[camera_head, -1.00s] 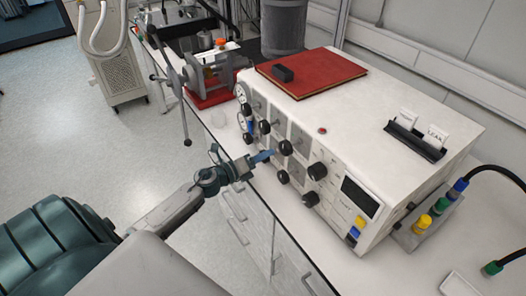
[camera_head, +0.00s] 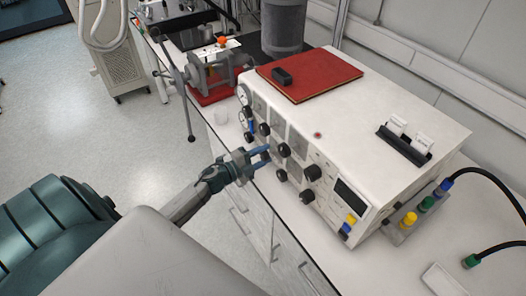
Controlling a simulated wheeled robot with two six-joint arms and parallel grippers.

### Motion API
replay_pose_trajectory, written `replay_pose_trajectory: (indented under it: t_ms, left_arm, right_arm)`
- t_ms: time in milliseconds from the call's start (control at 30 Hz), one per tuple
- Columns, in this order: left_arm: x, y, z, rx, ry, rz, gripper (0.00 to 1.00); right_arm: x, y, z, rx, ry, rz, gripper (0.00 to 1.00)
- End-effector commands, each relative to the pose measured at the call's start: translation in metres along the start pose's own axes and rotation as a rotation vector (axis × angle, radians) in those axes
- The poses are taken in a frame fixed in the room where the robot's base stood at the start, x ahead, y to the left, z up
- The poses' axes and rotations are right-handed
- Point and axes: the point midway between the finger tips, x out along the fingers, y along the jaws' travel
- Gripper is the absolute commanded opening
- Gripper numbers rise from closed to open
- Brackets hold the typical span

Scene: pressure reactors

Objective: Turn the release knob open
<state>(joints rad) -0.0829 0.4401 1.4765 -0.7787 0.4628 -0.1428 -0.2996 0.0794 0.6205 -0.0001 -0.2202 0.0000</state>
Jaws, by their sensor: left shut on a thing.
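The white control unit (camera_head: 385,110) stands on the bench, with several black knobs on its front panel. A black knob (camera_head: 284,150) and a lower one (camera_head: 281,175) show just right of my left gripper (camera_head: 264,157). My left gripper reaches the panel from the left, its blue-grey fingers shut on a knob that they mostly hide. I take it for the release knob, but the labels are too small to read. How far it is turned cannot be seen. My right gripper is not in view.
A red book (camera_head: 310,80) with a small black object lies on the unit. Gauges (camera_head: 244,95) sit at the panel's left end. A red-based device (camera_head: 212,85) with a long lever stands behind left. Coloured hose fittings (camera_head: 425,204) are at the right. Drawers (camera_head: 245,215) lie below.

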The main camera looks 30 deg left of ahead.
Motion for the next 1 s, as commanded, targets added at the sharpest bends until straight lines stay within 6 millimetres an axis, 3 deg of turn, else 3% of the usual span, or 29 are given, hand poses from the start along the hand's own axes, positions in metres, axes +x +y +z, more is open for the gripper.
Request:
replay_pose_trajectory:
  t_ms: [333, 833, 867, 967, 1000]
  left_arm:
    - [0.0, -0.0002, -0.0003, -0.124, 0.0, 0.0, 0.17]
    - [-0.0001, 0.0008, 0.0, -0.143, 0.0, 0.0, 0.17]
    - [-0.0002, 0.0008, 0.0, -0.142, 0.0, 0.0, 0.41]
    - [-0.0001, 0.0008, 0.0, -0.142, 0.0, 0.0, 0.61]
    - [-0.0001, 0.0008, 0.0, -0.142, 0.0, 0.0, 0.61]
  right_arm:
    - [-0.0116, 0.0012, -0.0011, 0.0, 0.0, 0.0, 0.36]
    - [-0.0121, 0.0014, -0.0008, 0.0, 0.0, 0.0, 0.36]
    - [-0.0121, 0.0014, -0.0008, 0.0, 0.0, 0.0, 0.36]
    - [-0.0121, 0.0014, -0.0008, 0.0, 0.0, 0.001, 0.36]
    - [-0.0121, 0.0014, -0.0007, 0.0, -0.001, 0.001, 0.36]
